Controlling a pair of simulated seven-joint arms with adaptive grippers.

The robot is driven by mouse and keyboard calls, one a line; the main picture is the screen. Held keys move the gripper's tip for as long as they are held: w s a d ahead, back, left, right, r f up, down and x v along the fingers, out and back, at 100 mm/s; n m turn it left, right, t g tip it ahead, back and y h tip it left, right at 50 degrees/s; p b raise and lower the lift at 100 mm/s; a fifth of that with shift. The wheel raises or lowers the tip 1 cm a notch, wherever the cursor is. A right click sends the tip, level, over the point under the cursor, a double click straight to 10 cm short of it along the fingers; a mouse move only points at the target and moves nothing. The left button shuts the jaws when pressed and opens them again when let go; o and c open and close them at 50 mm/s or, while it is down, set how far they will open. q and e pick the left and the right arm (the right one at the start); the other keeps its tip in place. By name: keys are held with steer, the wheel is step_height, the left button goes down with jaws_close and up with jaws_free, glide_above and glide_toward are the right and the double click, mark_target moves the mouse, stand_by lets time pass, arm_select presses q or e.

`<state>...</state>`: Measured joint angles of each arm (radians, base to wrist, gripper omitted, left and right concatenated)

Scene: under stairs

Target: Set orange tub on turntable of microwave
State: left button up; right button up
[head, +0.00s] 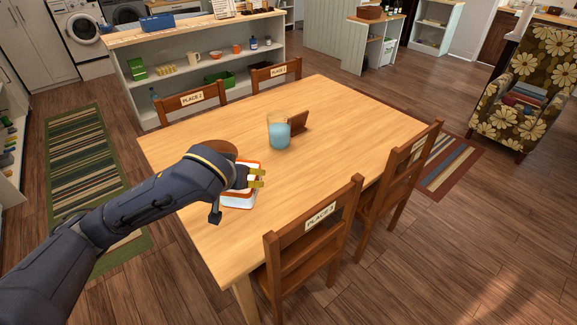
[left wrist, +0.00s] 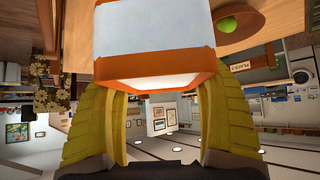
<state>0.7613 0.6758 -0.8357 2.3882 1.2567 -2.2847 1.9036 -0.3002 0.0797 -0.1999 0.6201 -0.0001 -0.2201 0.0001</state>
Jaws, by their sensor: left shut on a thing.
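The orange tub (head: 238,198), white with orange bands, is at the near left part of the dining table. My left gripper (head: 256,178) is shut on it, and the forearm and hand hide part of it. In the left wrist view the tub (left wrist: 155,50) fills the upper middle, between the yellow fingers of my left gripper (left wrist: 155,115). I cannot tell whether the tub touches the tabletop. I do not see the microwave or its turntable in either view. My right gripper is out of view.
The wooden table (head: 345,120) holds a blue pitcher-like vessel (head: 279,133), a small brown stand (head: 300,121) and a brown bowl (head: 222,147) partly behind my arm. Chairs (head: 318,215) stand around it. A shelf unit (head: 205,62) is behind. The table's right half is clear.

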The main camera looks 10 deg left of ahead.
arm_select(q)
steer(key=shift+w+a+r, duration=0.2)
steer(key=shift+r, duration=0.05)
steer(key=shift+w+a, duration=0.65)
steer(key=shift+w+a+f, duration=0.3)
steer(key=shift+w+f, duration=0.1)
steer(key=shift+w, duration=0.35)
steer(key=shift+w+f, duration=0.45)
steer(key=shift+w, duration=0.05)
steer(key=w+d+f+m+g+h, duration=0.1)
steer(key=w+d+m+g+h, duration=0.1)
steer(key=w+d+m+h, duration=0.3)
steer(key=shift+w+m+h, duration=0.6)
steer(key=shift+w+m, duration=0.05)
steer(key=shift+m, duration=1.15)
step_height(320, 180, down, 20)
steer(key=shift+d+f, duration=0.1)
